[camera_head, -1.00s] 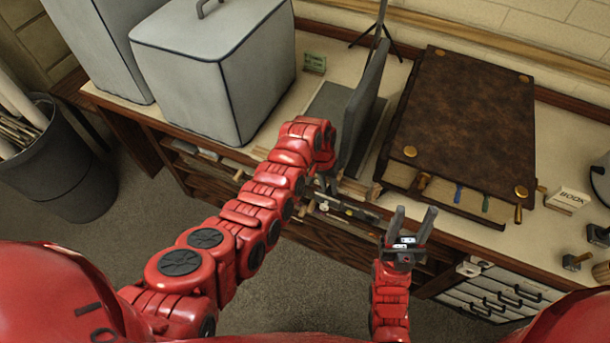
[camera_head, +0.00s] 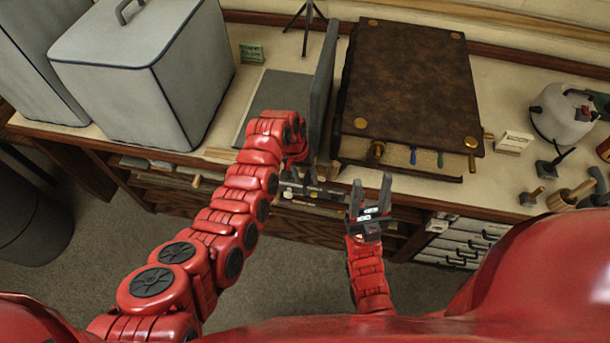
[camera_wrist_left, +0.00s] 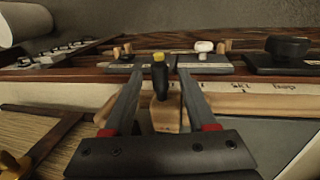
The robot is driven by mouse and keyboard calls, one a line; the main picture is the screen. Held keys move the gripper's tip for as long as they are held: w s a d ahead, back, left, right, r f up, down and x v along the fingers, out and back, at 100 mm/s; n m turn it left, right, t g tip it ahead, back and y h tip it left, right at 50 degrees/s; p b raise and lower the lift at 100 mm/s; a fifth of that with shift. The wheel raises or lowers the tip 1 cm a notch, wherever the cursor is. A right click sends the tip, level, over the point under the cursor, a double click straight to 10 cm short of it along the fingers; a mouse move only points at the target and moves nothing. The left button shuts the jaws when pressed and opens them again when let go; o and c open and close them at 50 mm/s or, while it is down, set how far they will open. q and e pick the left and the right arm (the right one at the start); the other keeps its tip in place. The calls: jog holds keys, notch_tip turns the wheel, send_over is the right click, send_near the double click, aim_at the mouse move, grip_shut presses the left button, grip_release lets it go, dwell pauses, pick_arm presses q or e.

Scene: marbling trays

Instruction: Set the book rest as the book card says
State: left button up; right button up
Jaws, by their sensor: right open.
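The book rest is a grey board (camera_head: 323,75) standing steeply upright beside a flat grey base (camera_head: 268,102) on the bench. A large brown book (camera_head: 415,85) with brass corners lies closed to its right. A small white card reading BOOK (camera_head: 514,142) stands right of the book; its other lettering is unreadable. My left gripper (camera_wrist_left: 160,75) is at the bench's front edge below the board, mostly hidden by its arm in the head view. In the left wrist view, its fingers stand apart on either side of a black, yellow-topped knob (camera_wrist_left: 159,78). My right gripper (camera_head: 372,180) is open and empty before the bench.
Grey covered boxes (camera_head: 150,75) fill the bench's left. A green card (camera_head: 251,53) stands behind the base. A white kettle-like pot (camera_head: 562,112) and small tools (camera_head: 568,197) are at right. A strip with lettering (camera_wrist_left: 275,88) runs along the edge in the wrist view.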

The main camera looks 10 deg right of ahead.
pick_arm(q)
jog(key=shift+w+r, duration=0.1)
jog(key=shift+r, duration=0.05)
jog(key=shift+w+a+r+b, duration=0.15)
jog(key=shift+r+b, duration=0.25)
jog(key=shift+r, duration=0.2)
jog(key=a+r+p, duration=0.3)
jog(key=r, duration=1.2)
jog(key=shift+w+r, duration=0.3)
jog(key=shift+w, duration=0.1)
